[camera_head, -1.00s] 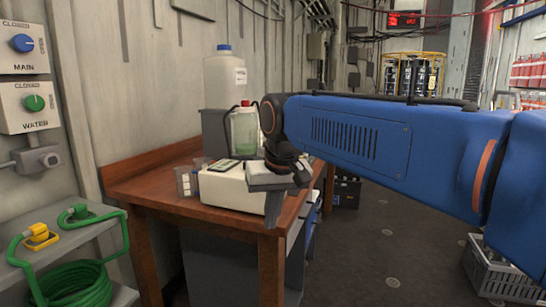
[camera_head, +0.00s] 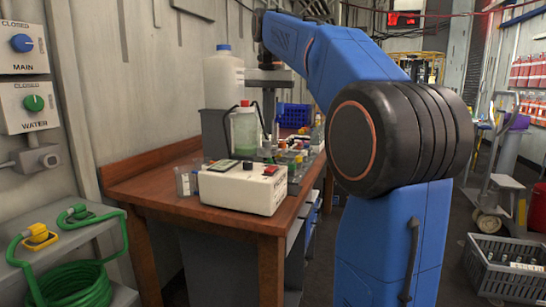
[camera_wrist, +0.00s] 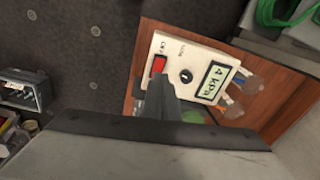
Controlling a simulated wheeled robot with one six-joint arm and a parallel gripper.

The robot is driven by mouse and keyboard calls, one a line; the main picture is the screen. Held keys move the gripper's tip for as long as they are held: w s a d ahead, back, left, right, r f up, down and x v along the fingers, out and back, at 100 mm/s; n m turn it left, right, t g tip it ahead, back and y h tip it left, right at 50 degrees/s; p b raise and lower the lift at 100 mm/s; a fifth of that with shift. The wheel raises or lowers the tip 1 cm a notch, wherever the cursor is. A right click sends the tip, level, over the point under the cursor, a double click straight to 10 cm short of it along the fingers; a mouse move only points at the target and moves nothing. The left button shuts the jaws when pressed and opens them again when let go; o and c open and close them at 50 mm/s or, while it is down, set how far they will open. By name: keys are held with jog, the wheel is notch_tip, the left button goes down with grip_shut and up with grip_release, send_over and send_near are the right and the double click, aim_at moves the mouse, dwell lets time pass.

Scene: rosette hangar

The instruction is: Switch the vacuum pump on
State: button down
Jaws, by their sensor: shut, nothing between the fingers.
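The vacuum pump (camera_head: 240,190) is a white box on the wooden bench, with a red switch (camera_head: 271,170) on top. In the wrist view the pump (camera_wrist: 205,62) shows its red rocker switch (camera_wrist: 157,66), a black knob (camera_wrist: 186,76) and a display (camera_wrist: 214,84) reading 4 kPa. My gripper (camera_wrist: 162,84) is shut and empty, its tip overlapping the pump's face just below the switch in that picture. In the head view my gripper (camera_head: 268,128) points down behind and above the pump, apart from it, partly among bottles.
A green-liquid bottle (camera_head: 244,128) and a white jug (camera_head: 224,78) stand behind the pump. A clear cup (camera_head: 184,182) is at its left. Small coloured items and a blue basket (camera_head: 294,116) crowd the bench behind. A grey crate (camera_head: 505,268) sits on the floor at right.

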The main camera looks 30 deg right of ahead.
aim_at(272, 168)
jog(key=shift+m+g, duration=0.4)
jog(key=shift+m, duration=0.4)
jog(key=w+d+r, duration=0.3)
jog(key=shift+w+d, duration=0.2)
jog(key=shift+f, duration=0.2)
notch_tip(272, 168, down, 14)
jog(key=shift+r, duration=0.1)
jog(key=shift+f, duration=0.2)
jog(key=shift+s, duration=0.1)
dwell(0.3)
jog(key=shift+s+a+r, duration=0.35)
jog(key=shift+a, duration=0.2)
